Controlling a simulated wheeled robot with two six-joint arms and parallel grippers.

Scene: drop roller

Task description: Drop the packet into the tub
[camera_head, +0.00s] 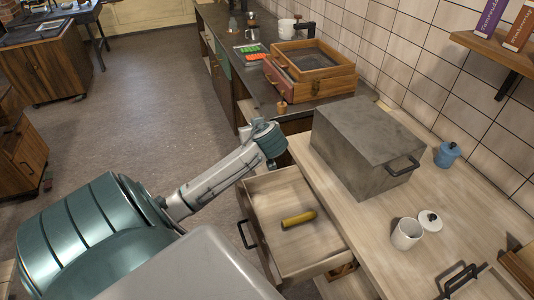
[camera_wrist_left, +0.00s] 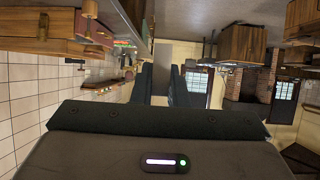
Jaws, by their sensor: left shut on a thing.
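My left gripper (camera_head: 268,143) is above the counter side, just past the far end of a pulled-out wooden drawer (camera_head: 310,258). Its two dark fingers show in the left wrist view (camera_wrist_left: 164,88), with a pale gap between them. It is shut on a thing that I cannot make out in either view. A yellow, roller-shaped thing (camera_head: 299,219) lies in the drawer, apart from the gripper. I cannot tell whether it is the packet. No thing is clearly a tub. My right gripper is not in view.
A large grey box with a handle (camera_head: 365,140) stands on the pale counter. A wooden box (camera_head: 312,75) is farther back. Open floor lies left.

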